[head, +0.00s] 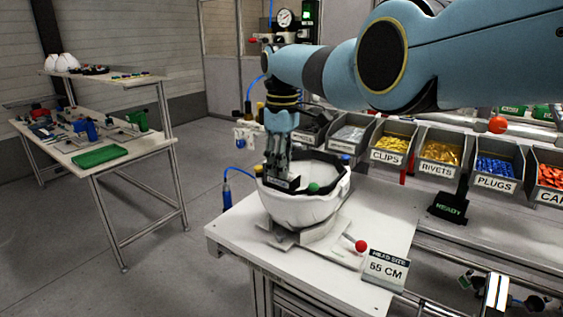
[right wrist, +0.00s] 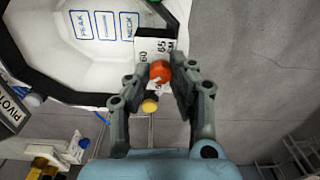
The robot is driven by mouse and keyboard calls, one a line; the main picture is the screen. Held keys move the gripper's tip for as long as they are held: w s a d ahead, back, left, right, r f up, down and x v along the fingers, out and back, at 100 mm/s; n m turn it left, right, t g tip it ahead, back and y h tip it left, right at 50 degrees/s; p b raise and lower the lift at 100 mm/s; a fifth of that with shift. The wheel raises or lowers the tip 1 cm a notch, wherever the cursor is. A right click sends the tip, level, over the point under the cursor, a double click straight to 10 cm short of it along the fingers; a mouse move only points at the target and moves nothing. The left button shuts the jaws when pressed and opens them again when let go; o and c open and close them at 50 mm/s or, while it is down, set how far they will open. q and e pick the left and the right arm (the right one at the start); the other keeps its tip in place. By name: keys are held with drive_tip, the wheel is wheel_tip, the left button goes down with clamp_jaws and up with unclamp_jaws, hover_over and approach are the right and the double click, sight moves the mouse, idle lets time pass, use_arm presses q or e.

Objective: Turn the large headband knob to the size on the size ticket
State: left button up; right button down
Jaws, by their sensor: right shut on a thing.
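A white helmet shell (head: 300,208) rests upside down in a cradle on the workbench. The size ticket (head: 386,268) at the bench's front right reads "HEAD SIZE 55 CM". My right gripper (head: 278,180) reaches down at the shell's left rim. In the right wrist view, its fingers are shut on the orange-red headband knob (right wrist: 160,71). A white scale plate (right wrist: 147,46) beside the knob shows 60 and 65; other marks are partly covered. The knob is hidden in the head view, and its pointer setting cannot be read. My left gripper is not in view.
Bins of clips (head: 395,142), rivets (head: 440,152) and plugs (head: 495,167) line the bench's back. A red ball knob (head: 361,246) stands before the shell, and a green one (head: 314,188) is at its rim. A black READY sign (head: 447,208) stands right.

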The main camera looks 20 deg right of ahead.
drive_tip(key=shift+r+m, duration=0.1)
drive_tip(key=shift+m, duration=0.3)
drive_tip(key=c, duration=1.1)
unclamp_jaws()
drive_tip(key=shift+c, duration=0.2)
wheel_tip(320, 180, up, 12)
drive_tip(key=shift+d, duration=0.1)
